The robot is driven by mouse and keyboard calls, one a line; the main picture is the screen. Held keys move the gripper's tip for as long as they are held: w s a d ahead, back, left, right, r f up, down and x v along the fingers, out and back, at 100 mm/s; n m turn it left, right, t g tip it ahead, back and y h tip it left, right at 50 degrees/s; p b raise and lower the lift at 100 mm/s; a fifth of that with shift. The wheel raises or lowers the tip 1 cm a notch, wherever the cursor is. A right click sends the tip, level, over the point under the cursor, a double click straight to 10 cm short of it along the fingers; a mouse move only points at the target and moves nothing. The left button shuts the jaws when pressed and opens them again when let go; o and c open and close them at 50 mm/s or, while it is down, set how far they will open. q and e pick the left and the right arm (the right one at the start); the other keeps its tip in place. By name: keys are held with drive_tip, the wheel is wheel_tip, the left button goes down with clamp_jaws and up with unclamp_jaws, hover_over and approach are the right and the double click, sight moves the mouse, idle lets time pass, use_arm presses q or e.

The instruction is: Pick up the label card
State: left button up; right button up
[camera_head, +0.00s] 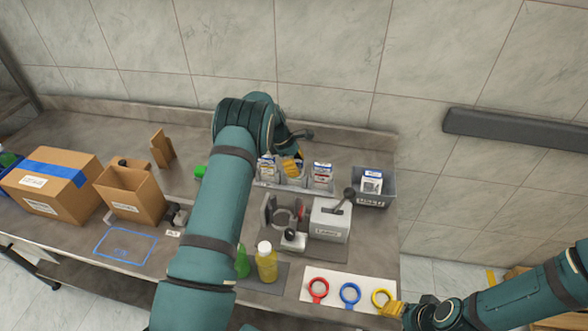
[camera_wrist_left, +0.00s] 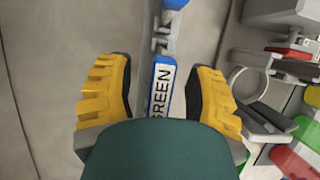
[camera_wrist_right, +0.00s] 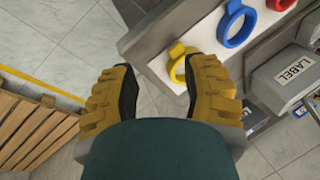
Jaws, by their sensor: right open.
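Blue-and-white label cards stand in a grey rack (camera_head: 262,184) at the back of the bench, one at its left (camera_head: 267,168) and one at its right (camera_head: 322,170). My left gripper (camera_head: 291,169) is over the rack's middle, where its hand hides what stands there. In the left wrist view, a blue-edged white strip reading GREEN (camera_wrist_left: 163,92) shows between the open yellow fingers, with gaps on both sides. My right gripper (camera_head: 392,309) is open by the yellow ring (camera_head: 381,298). The right wrist view shows this ring (camera_wrist_right: 174,66) beyond the fingertips, not gripped.
A dark bin (camera_head: 374,200) with a card stands right of the rack. A grey lever press (camera_head: 330,222) and clamp fixture stand in front. Red (camera_head: 317,287) and blue (camera_head: 350,292) rings lie on a white board. Bottles (camera_head: 266,264) and cardboard boxes (camera_head: 132,196) are further left.

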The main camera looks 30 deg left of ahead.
use_arm(q)
clamp_jaws()
drive_tip(key=shift+r, duration=0.1)
